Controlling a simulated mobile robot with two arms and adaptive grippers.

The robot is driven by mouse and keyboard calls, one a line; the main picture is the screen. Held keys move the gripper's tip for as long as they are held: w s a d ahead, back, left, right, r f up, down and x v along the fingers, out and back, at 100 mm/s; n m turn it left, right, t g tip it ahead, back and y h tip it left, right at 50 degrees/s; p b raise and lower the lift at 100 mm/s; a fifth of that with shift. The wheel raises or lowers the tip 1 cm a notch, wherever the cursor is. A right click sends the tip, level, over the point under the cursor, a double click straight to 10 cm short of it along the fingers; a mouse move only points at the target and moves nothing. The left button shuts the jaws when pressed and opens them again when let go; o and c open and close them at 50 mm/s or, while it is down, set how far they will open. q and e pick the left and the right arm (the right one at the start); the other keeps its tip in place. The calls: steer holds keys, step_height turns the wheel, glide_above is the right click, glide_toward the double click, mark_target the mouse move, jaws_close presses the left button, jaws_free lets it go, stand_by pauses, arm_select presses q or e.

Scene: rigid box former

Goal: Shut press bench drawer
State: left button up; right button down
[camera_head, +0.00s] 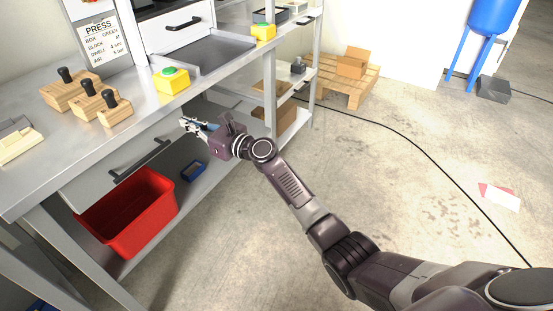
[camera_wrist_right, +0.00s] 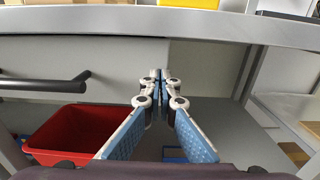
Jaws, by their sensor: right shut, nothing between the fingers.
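The press bench drawer (camera_head: 100,180) is a light grey front with a dark bar handle (camera_head: 141,160), under the bench top (camera_head: 130,135). No drawer interior shows; I cannot tell whether a small gap remains. In the right wrist view, the drawer front (camera_wrist_right: 115,58) is at left, with its handle (camera_wrist_right: 45,85). My right gripper (camera_head: 184,123) is shut and empty, near the drawer's right end, just below the bench edge. Its fingertips (camera_wrist_right: 158,80) meet right of the handle, apart from it; contact with the front cannot be told. My left gripper is out of view.
A red bin (camera_head: 130,215) and a small blue box (camera_head: 193,171) are below the drawer. Wooden blocks with black knobs (camera_head: 88,98) and a yellow button box (camera_head: 171,81) stand on the bench. A bench leg (camera_head: 317,60) is farther right. Open floor lies at right.

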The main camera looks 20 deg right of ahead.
steer(key=shift+r, duration=0.4)
